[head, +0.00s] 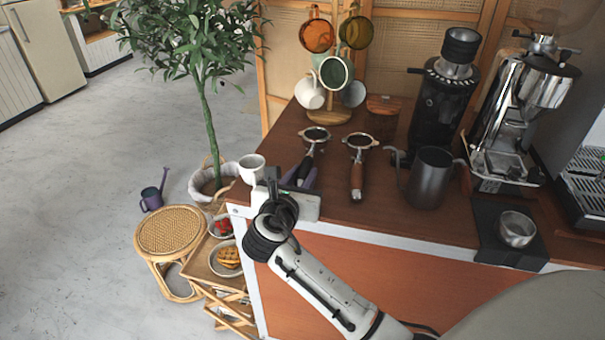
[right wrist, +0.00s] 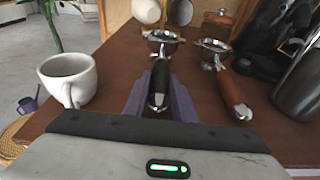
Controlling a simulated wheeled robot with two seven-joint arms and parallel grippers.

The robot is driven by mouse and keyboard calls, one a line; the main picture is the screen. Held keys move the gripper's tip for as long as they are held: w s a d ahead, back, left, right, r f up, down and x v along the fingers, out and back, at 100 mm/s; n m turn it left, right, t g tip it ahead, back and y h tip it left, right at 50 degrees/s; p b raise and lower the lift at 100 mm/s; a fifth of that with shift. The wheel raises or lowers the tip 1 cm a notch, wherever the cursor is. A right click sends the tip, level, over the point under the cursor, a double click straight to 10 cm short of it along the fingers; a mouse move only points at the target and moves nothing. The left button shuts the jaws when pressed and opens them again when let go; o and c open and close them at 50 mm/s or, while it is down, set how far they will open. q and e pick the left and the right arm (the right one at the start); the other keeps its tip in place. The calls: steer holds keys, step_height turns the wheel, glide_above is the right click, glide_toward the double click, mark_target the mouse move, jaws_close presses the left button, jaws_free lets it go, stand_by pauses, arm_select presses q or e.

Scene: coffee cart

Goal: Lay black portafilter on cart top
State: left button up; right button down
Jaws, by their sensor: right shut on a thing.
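The black portafilter (head: 307,163) is at the cart top's left part, its metal basket pointing to the back. In the right wrist view its black handle (right wrist: 160,80) lies between the purple fingers of my right gripper (right wrist: 160,98), which is shut on it. In the head view my right gripper (head: 303,178) reaches in over the cart's front left edge. The cart top (head: 335,205) is dark brown wood. I cannot tell whether the portafilter touches it. My left gripper is not in view.
A brown-handled portafilter (head: 357,175) lies close to the right. A white cup (head: 251,170) stands left of my gripper, at the edge. A mug tree (head: 328,117) stands behind.

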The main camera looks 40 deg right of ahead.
steer(key=shift+r, duration=0.15)
steer(key=c, duration=1.4)
jaws_free()
steer(key=shift+f, duration=0.25)
steer(key=v, duration=1)
steer(key=shift+s+a+r, duration=0.1)
steer(key=shift+r, duration=0.1)
